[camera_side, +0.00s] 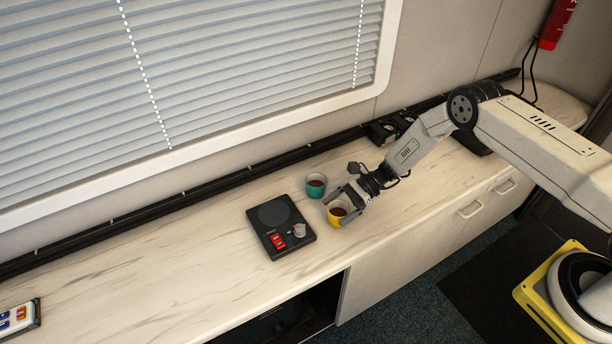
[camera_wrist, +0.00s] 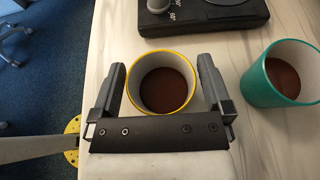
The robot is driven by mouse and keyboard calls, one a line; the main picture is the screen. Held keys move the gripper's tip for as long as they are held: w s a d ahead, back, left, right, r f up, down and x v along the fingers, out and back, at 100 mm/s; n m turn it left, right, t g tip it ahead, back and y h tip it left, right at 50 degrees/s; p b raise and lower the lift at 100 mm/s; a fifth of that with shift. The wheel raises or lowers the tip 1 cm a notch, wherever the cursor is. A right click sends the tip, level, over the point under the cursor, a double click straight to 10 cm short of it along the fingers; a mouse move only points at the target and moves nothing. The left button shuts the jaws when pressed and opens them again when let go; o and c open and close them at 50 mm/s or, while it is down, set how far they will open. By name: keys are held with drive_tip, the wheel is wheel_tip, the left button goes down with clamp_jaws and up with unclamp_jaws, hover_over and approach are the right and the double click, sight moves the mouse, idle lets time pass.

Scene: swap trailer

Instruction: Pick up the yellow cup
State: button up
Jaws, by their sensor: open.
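The yellow cup (camera_side: 337,217) stands upright on the counter near its front edge, with brown liquid inside. It also shows in the wrist view (camera_wrist: 162,103), its rim between the two fingers. My gripper (camera_side: 345,198) is open, with one finger on either side of the cup. In the wrist view my gripper (camera_wrist: 164,90) shows small gaps between the fingers and the cup. The cup's lower part is mostly hidden from above.
A teal cup (camera_side: 316,187) with brown liquid stands close behind the yellow cup, just right of my gripper in the wrist view (camera_wrist: 256,84). A black device (camera_side: 266,242) with a round plate lies to the left. The counter (camera_side: 150,280) further left is mostly clear.

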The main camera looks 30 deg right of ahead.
drive_tip(key=shift+c, duration=0.2)
drive_tip(key=c, duration=1.1)
drive_tip(key=shift+r, duration=0.25)
drive_tip(key=shift+r, duration=1.2)
drive_tip(key=shift+s+d+r, duration=0.45)
drive_tip(key=shift+s+r, duration=1.2)
drive_tip(key=shift+s, duration=0.6)
drive_tip(key=shift+s+d+r, duration=0.4)
drive_tip(key=shift+s+r, duration=1.3)
drive_tip(key=shift+s, duration=0.55)
drive_tip(key=shift+s+d+r, duration=0.45)
drive_tip(key=shift+s+r, duration=1.2)
drive_tip(key=shift+s, duration=0.6)
drive_tip(key=shift+s, duration=0.1)
